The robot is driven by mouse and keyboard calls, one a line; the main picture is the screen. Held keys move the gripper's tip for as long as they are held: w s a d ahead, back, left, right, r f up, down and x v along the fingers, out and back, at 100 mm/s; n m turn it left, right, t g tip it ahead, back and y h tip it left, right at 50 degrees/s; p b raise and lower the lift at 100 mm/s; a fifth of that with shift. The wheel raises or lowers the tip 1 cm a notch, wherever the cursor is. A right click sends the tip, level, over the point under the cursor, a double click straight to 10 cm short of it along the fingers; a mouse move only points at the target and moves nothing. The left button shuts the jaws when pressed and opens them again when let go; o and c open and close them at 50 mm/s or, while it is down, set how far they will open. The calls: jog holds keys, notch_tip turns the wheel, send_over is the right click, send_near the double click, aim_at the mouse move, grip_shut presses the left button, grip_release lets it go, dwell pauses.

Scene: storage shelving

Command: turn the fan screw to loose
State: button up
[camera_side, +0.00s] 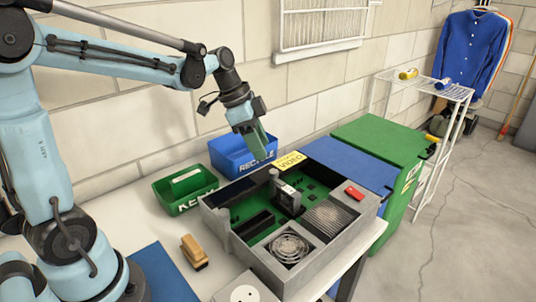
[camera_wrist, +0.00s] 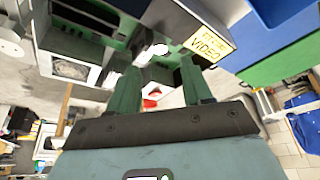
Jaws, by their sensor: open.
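A round fan (camera_side: 289,247) sits at the near corner of an open grey computer case (camera_side: 262,272). In the wrist view the fan (camera_wrist: 70,68) is at the left, well to the side of my fingers. The fan screw is too small to make out in either view. My gripper (camera_side: 261,153) is above the far side of the case, apart from the fan, with its green fingers pointing down. In the wrist view my gripper (camera_wrist: 160,68) has its two fingers spread, with nothing held between them.
A yellow VIDEO label (camera_side: 290,160) is at the case's back edge. A green KEEP bin (camera_side: 185,188) and a blue RECYCLE bin (camera_side: 242,157) stand behind. A red block (camera_side: 354,192) sits on the case's right part. A wooden-handled brush (camera_side: 194,251) lies left of the case.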

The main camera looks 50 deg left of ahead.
aim_at(273, 171)
jog(key=x, duration=0.6)
jog(key=shift+w+d+f, duration=0.1)
jog(key=shift+f, duration=0.25)
grip_shut()
